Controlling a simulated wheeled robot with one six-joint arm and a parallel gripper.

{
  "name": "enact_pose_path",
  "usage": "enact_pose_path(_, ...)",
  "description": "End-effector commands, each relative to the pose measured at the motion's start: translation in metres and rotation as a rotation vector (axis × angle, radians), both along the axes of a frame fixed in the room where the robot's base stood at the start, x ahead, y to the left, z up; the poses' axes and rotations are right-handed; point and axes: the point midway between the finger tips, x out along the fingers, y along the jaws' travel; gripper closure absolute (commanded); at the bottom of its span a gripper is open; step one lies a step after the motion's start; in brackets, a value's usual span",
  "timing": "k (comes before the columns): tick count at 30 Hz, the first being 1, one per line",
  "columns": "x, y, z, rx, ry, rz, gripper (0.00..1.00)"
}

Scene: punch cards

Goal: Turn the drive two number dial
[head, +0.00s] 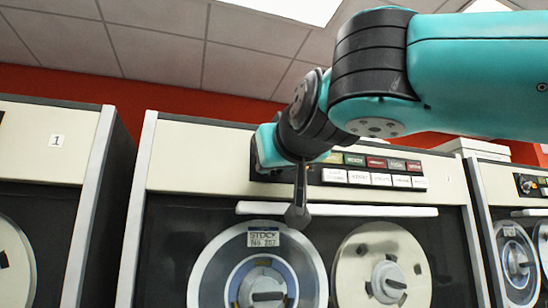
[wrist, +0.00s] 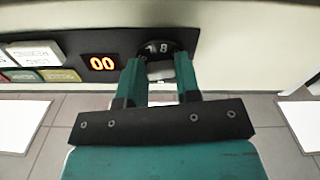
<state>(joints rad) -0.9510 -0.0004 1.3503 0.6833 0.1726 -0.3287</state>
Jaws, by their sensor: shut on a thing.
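The number dial (wrist: 156,47) shows in the wrist view as a round black disc with white digits, 7 and 8 readable, and a light grip at its middle. My gripper (wrist: 158,72) has its two teal fingers on either side of that grip, shut on it. In the head view my gripper (head: 268,148) is at the left end of the control panel of the middle tape drive (head: 165,155). The dial is hidden behind my gripper and wrist there. An orange display beside the dial (wrist: 100,63) reads 00 in the wrist view.
Rows of labelled push buttons (head: 372,179) lie right of my gripper on the same panel. Below are two tape reels, the left one (head: 205,275) marked STOCK. Another drive, labelled 1 (head: 57,141), stands left, and a third drive (head: 490,175) stands right.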

Motion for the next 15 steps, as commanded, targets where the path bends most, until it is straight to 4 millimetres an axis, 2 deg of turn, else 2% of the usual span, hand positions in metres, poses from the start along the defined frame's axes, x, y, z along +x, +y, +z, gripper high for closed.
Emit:
enact_pose_path(7, 0.0, -0.0007, 0.0007, -0.092, -0.027, 0.0, 0.93)
enact_pose_path(15, 0.0, -0.0007, 0.0005, -0.121, -0.036, 0.0, 0.93)
